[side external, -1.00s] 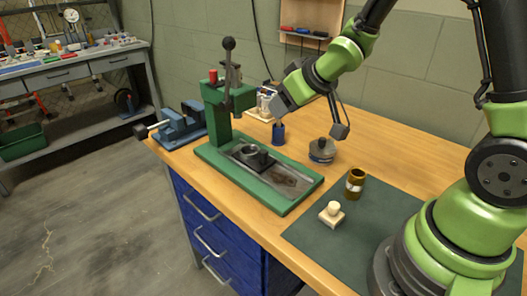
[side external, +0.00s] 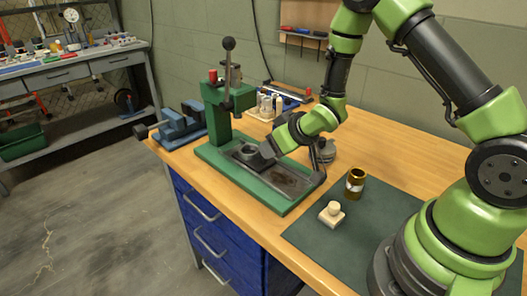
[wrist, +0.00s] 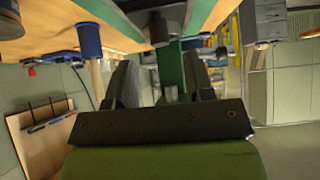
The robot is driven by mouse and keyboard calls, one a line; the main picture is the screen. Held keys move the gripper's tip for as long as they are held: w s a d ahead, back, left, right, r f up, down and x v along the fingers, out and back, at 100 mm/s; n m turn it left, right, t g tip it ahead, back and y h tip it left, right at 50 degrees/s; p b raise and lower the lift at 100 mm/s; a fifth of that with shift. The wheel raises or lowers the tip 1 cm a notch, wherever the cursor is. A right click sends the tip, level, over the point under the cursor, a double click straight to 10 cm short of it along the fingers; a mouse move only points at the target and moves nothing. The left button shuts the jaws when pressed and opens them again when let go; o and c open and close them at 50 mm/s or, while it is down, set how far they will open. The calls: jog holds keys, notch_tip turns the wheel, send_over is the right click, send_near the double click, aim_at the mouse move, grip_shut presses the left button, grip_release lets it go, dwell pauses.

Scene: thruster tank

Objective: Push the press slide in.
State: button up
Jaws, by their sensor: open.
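The green press (side external: 222,110) stands on the bench with its lever upright. Its slide (side external: 248,155) is a dark plate with a round cup on top, set in the channel of the green base (side external: 277,202). The front part of the channel shows bare and stained. My gripper (side external: 288,165) is open and low over the base, on the slide's right side. It hides part of the channel, and I cannot tell whether it touches the slide. In the wrist view my fingers (wrist: 160,80) are apart, with a green post (wrist: 171,72) visible beyond the gap and nothing held.
A blue vise (side external: 182,126) stands left of the press. A rack of small parts (side external: 266,106) is behind it. A dark lidded object (side external: 327,149) is just behind my gripper.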

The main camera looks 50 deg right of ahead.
aim_at(253, 153)
jog(key=shift+x, duration=2.8)
jog(key=shift+c, duration=0.4)
